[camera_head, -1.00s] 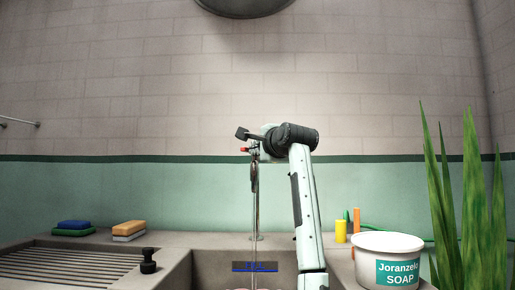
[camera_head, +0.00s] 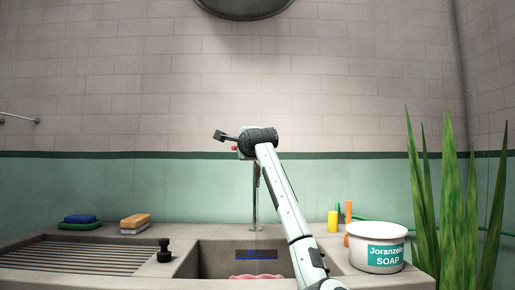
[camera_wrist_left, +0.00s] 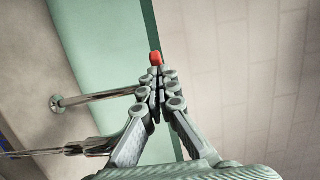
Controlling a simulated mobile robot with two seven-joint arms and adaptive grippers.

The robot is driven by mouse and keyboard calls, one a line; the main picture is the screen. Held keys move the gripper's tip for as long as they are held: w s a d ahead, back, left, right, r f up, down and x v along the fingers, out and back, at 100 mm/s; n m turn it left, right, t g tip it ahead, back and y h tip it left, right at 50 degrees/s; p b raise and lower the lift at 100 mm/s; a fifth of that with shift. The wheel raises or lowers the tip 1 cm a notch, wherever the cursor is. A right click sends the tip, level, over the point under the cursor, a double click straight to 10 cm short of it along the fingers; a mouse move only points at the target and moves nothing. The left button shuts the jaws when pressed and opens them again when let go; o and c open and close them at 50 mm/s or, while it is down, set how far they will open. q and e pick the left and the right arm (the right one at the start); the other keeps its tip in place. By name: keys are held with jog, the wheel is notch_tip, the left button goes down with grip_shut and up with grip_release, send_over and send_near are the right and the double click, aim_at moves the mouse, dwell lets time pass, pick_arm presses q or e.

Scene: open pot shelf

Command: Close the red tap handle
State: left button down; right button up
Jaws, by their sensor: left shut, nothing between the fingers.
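The tap's metal pipe (camera_head: 255,205) stands upright behind the sink. Its upper part is hidden by my left arm. The red tap handle (camera_head: 235,149) shows as a small red spot just left of my wrist. In the left wrist view the red handle (camera_wrist_left: 155,58) is just beyond the fingertips, and I cannot tell whether they touch it. My left gripper (camera_wrist_left: 156,88) is shut and empty. In the head view it is mostly hidden behind the dark wrist. The pipe also shows in the left wrist view (camera_wrist_left: 100,98), left of the fingers. My right gripper is not in view.
The sink (camera_head: 215,258) holds a pinkish thing (camera_head: 255,277). Sponges (camera_head: 135,220) and a black stopper (camera_head: 164,252) are left. A soap tub (camera_head: 378,250), a yellow bottle (camera_head: 333,222) and a plant (camera_head: 455,215) are right. The wall (camera_head: 330,80) is behind.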

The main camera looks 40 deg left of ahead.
pick_arm(q)
jog(key=shift+a, duration=1.45)
jog(key=shift+w+a, duration=0.15)
jog(key=shift+a, duration=0.45)
jog(key=shift+w+a, duration=0.15)
jog(key=shift+a, duration=0.45)
